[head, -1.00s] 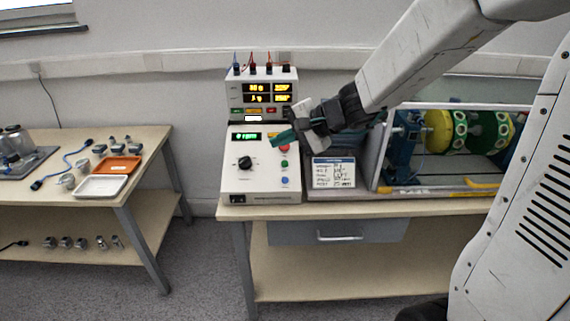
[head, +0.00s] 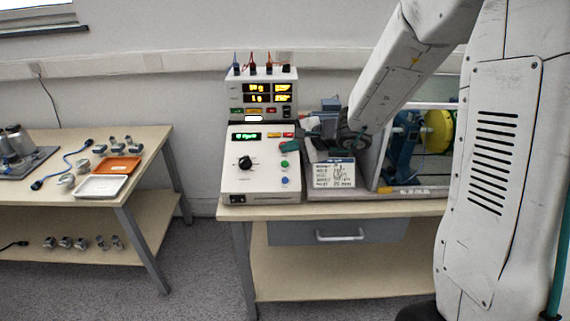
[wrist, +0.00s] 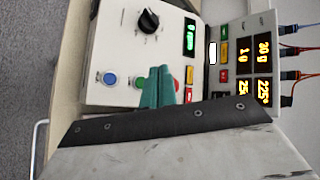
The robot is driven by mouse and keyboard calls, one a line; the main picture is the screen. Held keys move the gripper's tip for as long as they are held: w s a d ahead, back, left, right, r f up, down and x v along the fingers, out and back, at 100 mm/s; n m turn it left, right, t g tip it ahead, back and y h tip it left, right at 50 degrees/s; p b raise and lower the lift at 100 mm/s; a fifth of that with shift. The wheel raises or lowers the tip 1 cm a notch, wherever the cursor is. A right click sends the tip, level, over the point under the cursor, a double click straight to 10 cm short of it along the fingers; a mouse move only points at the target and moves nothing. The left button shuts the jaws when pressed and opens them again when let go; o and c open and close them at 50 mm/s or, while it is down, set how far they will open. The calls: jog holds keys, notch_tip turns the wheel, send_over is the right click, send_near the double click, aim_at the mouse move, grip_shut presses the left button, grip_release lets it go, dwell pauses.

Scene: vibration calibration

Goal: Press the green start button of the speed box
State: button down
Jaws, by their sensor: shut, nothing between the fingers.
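The speed box (head: 250,178) is a white sloped-front box on the bench, with a lit green display (head: 247,136) and a black knob (head: 245,162). Its green start button (head: 284,164) shows above a blue button (head: 285,181) in the head view. My gripper (head: 290,146) is shut and empty, its teal fingertips over the red button's place, just above the green one. In the wrist view, the teal fingers (wrist: 157,85) stand between the green button (wrist: 139,83) and the red button (wrist: 168,84), partly covering both. I cannot tell whether they touch the panel.
An instrument with yellow displays (head: 266,92) and plugged leads stands behind the box. A printed card (head: 333,173) and a guarded rig with a green-yellow rotor (head: 438,131) are to the right. A side table (head: 150,140) at left holds trays and small parts.

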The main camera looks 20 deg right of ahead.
jog(key=shift+w+d+f, duration=0.15)
jog(key=shift+w+f, duration=0.25)
jog(key=shift+f, duration=0.45)
jog(key=shift+w+d+f, duration=0.1)
jog(key=shift+w+f, duration=0.3)
jog(key=shift+f, duration=0.5)
jog(key=shift+w+d+f, duration=0.15)
jog(key=shift+w+f, duration=0.25)
jog(key=shift+f, duration=0.45)
jog(key=shift+f, duration=0.1)
jog(key=shift+w+f, duration=0.15)
jog(key=shift+f, duration=0.1)
jog(key=shift+w+d+f, duration=0.1)
jog(key=shift+w+f, duration=0.05)
jog(key=shift+f, duration=0.2)
dwell(0.6)
jog(key=shift+r, duration=0.1)
jog(key=shift+s+r, duration=0.3)
jog(key=shift+r, duration=0.35)
jog(key=shift+s+a+r, duration=0.15)
jog(key=shift+s+r, duration=0.2)
jog(key=shift+r, duration=0.4)
jog(key=shift+s+a+r, duration=0.15)
jog(key=shift+s+r, duration=0.2)
jog(key=shift+r, duration=0.4)
jog(key=shift+s+a+r, duration=0.15)
jog(key=shift+s+r, duration=0.2)
jog(key=shift+r, duration=0.4)
